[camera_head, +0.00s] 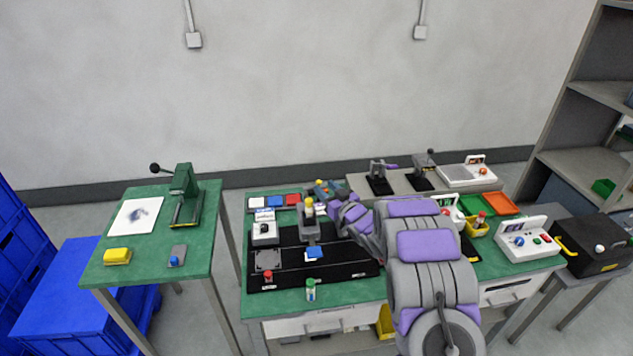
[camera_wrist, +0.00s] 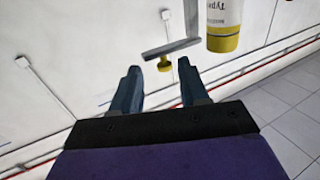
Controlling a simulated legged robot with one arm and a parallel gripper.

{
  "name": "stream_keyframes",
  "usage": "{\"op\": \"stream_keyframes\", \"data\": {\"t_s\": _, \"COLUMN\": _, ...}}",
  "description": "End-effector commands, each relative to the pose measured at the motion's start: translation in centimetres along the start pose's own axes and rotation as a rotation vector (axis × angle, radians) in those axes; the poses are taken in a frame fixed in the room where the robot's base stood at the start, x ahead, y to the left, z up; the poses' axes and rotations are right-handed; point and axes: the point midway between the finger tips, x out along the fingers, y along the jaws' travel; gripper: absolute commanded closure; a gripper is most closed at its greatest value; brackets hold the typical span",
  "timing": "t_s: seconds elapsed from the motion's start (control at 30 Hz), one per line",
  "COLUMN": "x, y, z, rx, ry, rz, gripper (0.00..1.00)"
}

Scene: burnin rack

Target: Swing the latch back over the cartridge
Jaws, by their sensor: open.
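The cartridge (camera_wrist: 223,22) is a white cylinder with a yellow end and printed "Type", at the top of the wrist view. In the head view it appears small, standing in a grey fixture (camera_head: 309,230) on the black board. The latch (camera_wrist: 172,48) is a grey bent bar with a yellow knob (camera_wrist: 163,63). Its arm reaches out to the left, beside the cartridge and not across it. My gripper (camera_wrist: 158,67) is open, and the knob appears between its fingertips; contact cannot be told. In the head view my arm partly hides the area right of the fixture.
A grey shelf with devices stands behind. A second green table (camera_head: 145,270) with a press (camera_head: 187,195) is at left.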

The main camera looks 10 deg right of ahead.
Motion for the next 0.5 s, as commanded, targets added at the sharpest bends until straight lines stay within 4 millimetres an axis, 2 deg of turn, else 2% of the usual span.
{"op": "stream_keyframes", "data": {"t_s": 0.23, "x": 3.5, "y": -0.1, "z": -0.1, "rx": 0.0, "ry": 0.004, "rz": -0.003, "gripper": 0.56}}
{"op": "stream_keyframes", "data": {"t_s": 0.5, "x": 5.8, "y": -0.1, "z": -0.2, "rx": 0.001, "ry": 0.003, "rz": -0.003, "gripper": 0.56}}
